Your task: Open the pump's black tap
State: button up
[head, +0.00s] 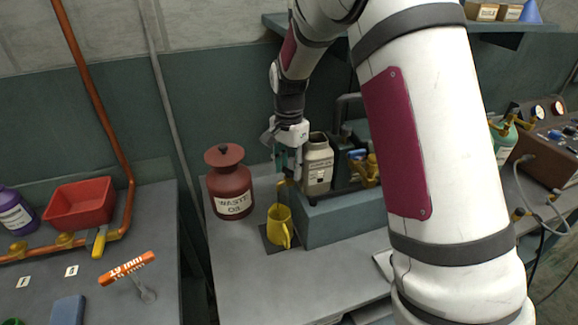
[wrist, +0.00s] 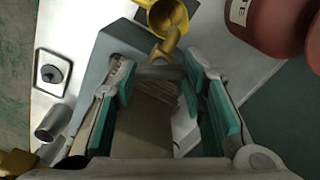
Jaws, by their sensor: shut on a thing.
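The pump's beige-grey body (head: 318,165) stands on a blue-grey block, with a brass spout (head: 283,183) at its left side. My gripper (head: 288,163) is at the pump's left, just above the spout. In the wrist view, the teal finger pads of my gripper (wrist: 162,95) stand on either side of a dark bar, which looks like the black tap (wrist: 160,72), just behind the brass spout (wrist: 166,46). The jaws are shut on it. In the head view the tap is hidden by my gripper. A yellow jug (head: 279,222) stands below the spout.
A dark red waste oil can (head: 230,185) stands close to the left of my gripper. The blue-grey block (head: 330,218) is under the pump. Brass fittings (head: 366,170) lie to the pump's right. The bench front (head: 265,285) is clear. A red bin (head: 80,203) is on the left bench.

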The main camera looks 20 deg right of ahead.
aim_at(289, 170)
jog(key=o, duration=1.2)
jog(key=shift+c, duration=0.2)
notch_tip(289, 170, up, 12)
jog(key=shift+c, duration=0.5)
